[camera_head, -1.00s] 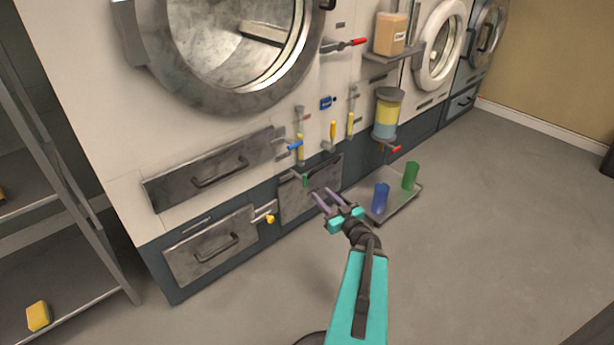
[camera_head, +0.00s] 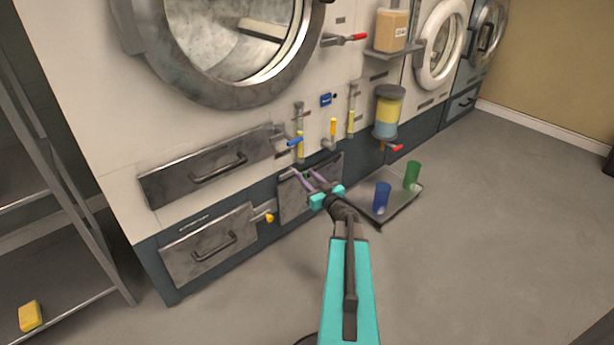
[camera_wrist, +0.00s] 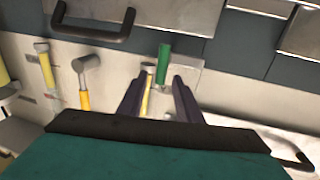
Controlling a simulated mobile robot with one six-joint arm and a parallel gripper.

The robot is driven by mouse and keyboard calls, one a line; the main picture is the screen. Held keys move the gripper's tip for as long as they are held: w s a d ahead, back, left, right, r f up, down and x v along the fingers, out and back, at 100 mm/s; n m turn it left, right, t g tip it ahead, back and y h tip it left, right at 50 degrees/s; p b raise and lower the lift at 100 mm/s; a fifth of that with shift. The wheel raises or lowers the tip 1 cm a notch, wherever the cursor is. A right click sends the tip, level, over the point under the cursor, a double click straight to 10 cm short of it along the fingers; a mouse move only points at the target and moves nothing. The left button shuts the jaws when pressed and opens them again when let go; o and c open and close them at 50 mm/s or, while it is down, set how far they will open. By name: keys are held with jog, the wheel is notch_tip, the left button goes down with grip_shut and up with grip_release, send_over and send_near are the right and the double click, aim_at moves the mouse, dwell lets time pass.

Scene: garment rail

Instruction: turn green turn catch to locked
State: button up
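The green turn catch (camera_wrist: 163,62) shows in the wrist view, its green handle standing upright in that picture, just beyond my fingertips. It sits at the edge of a small grey lower panel (camera_head: 296,200). My gripper (camera_head: 305,173) is open and empty in front of the small panel's top edge. In the wrist view my gripper (camera_wrist: 157,80) has its two fingers apart, with the catch between their lines. I cannot tell whether they touch it.
A blue-handled valve (camera_head: 294,141) and a yellow handle (camera_head: 333,128) are above. A yellow-handled catch (camera_head: 268,217) is at left. A tray (camera_head: 378,218) on the floor holds a blue cup (camera_head: 382,196) and a green cup (camera_head: 412,175). Floor at right is clear.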

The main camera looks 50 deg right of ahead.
jog(key=shift+b+x, duration=0.3)
jog(key=shift+x, duration=0.95)
